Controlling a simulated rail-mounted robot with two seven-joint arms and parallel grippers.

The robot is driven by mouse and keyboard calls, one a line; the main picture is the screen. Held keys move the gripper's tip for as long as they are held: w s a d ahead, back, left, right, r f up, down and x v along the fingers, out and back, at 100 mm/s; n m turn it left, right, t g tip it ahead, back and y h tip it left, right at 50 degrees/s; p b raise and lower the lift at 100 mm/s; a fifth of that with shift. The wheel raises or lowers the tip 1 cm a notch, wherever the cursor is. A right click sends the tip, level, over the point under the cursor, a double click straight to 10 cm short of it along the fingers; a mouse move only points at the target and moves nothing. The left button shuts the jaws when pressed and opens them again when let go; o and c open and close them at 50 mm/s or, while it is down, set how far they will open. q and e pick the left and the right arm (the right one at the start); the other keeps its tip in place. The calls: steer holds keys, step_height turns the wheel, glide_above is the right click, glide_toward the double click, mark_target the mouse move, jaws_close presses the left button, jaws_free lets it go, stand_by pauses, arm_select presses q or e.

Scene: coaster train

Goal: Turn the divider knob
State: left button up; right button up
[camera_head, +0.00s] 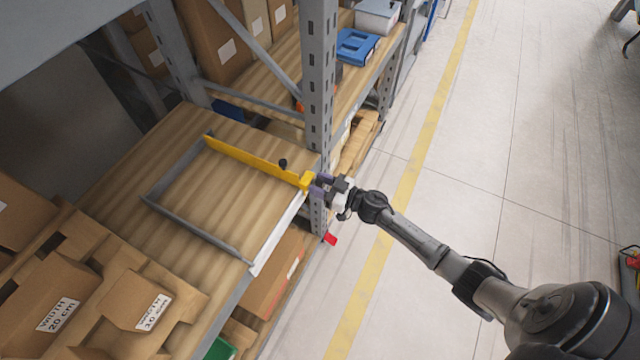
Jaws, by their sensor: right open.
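A yellow divider (250,158) runs across the wooden shelf, from the back to the front edge of a grey metal frame. A small black knob (283,163) stands up near its front end. The divider ends in a thicker yellow block (306,180) at the shelf front. My right gripper (319,186) is open, with its purple fingertips close to this block. I cannot tell whether they touch it. My left gripper is not in view.
A grey rack upright (318,80) rises just behind my right gripper. Cardboard boxes (55,300) stand at the lower left of the shelf. A blue bin (356,46) sits farther back. The shelf inside the frame is bare, and the floor aisle (480,130) is clear.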

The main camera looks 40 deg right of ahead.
steer(key=shift+c, duration=0.3)
jaws_close()
